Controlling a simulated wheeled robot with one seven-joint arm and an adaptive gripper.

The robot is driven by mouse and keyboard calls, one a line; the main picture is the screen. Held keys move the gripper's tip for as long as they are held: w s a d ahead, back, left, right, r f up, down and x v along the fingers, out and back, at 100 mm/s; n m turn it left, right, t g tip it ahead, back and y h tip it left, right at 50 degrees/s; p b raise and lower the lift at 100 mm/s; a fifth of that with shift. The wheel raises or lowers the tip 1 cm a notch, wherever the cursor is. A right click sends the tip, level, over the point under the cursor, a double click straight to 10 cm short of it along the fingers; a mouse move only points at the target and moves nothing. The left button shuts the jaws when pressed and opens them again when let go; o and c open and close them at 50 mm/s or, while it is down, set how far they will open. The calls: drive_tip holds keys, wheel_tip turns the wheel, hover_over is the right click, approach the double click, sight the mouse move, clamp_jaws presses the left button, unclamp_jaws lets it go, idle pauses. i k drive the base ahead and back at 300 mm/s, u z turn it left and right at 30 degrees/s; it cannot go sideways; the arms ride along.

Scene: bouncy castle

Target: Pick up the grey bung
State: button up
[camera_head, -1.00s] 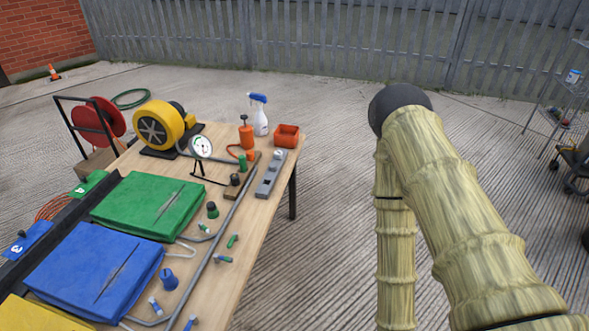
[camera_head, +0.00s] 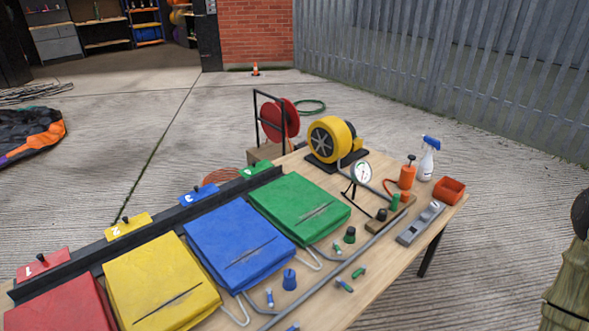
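No clearly grey bung stands out in the camera_head view. A blue bung (camera_head: 289,279) stands upright on the wooden table in front of the blue folded fabric. A dark, greenish-black bung (camera_head: 350,234) stands in front of the green fabric. A small dark knob (camera_head: 381,214) sits on a wooden block near the gauge. A small light grey knob (camera_head: 435,207) sits on a long grey block (camera_head: 420,224) at the right end; I cannot tell whether it is a bung.
Red, yellow, blue (camera_head: 240,243) and green folded fabrics line the table (camera_head: 395,253). A yellow blower (camera_head: 331,139), orange tray (camera_head: 449,190), spray bottle (camera_head: 427,160) and gauge (camera_head: 362,173) stand towards its far end. Concrete right of the table is open up to the fence (camera_head: 480,75).

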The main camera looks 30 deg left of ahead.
sight(425, 217)
drive_tip(key=z, duration=1.4)
drive_tip(key=i, duration=1.4)
drive_tip(key=u, duration=0.05)
